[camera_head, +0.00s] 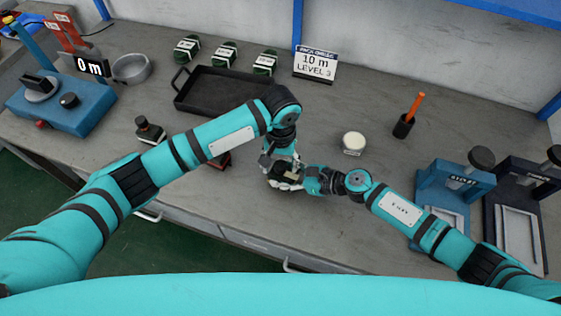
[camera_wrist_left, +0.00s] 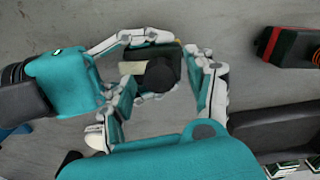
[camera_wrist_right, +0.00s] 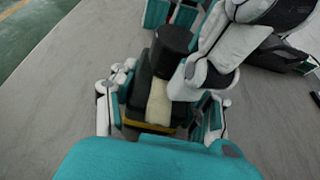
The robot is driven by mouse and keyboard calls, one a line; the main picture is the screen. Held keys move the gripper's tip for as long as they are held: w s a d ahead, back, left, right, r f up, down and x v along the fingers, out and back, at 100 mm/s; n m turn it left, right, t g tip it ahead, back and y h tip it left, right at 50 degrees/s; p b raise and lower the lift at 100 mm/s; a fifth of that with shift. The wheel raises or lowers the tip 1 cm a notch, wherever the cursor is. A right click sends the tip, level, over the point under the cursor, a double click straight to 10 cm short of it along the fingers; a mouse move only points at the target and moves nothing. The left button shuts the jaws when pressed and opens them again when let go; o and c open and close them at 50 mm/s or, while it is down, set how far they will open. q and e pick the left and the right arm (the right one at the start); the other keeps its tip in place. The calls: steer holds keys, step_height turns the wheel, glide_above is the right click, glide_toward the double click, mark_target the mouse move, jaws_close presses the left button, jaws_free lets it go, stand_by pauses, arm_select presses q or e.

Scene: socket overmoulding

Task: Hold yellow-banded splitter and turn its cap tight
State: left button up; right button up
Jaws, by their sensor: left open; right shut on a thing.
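The yellow-banded splitter (camera_wrist_right: 140,90) is a dark block with a pale label and a yellow band (camera_wrist_right: 150,127) near its lower end in the right wrist view. Its black round cap (camera_wrist_right: 173,45) is on the other end; it also shows in the left wrist view (camera_wrist_left: 162,76). My right gripper (camera_wrist_right: 155,112) is shut on the splitter's body, a finger on each side. My left gripper (camera_wrist_left: 165,85) is open, with its fingers on either side of the cap. Whether a finger touches the cap I cannot tell. In the head view the grippers mostly hide the splitter.
A black tray (camera_head: 205,107) lies behind, with several green-wrapped items (camera_head: 224,54) beyond it. A white jar (camera_head: 353,142) and a holder with an orange-handled tool (camera_head: 404,126) stand to the right. Blue (camera_head: 433,180) and dark (camera_head: 520,190) presses stand far right. A red-and-black block (camera_wrist_left: 290,42) lies nearby.

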arm_select(q)
steer(key=shift+f, duration=0.1)
jaws_close()
stand_by(0.4)
steer(key=shift+m, duration=0.4)
steer(key=m, duration=0.4)
steer(key=shift+m, duration=0.4)
steer(key=m, duration=0.5)
steer(key=shift+d, duration=0.1)
steer(key=shift+r+m, duration=0.2)
steer(key=shift+m, duration=0.2)
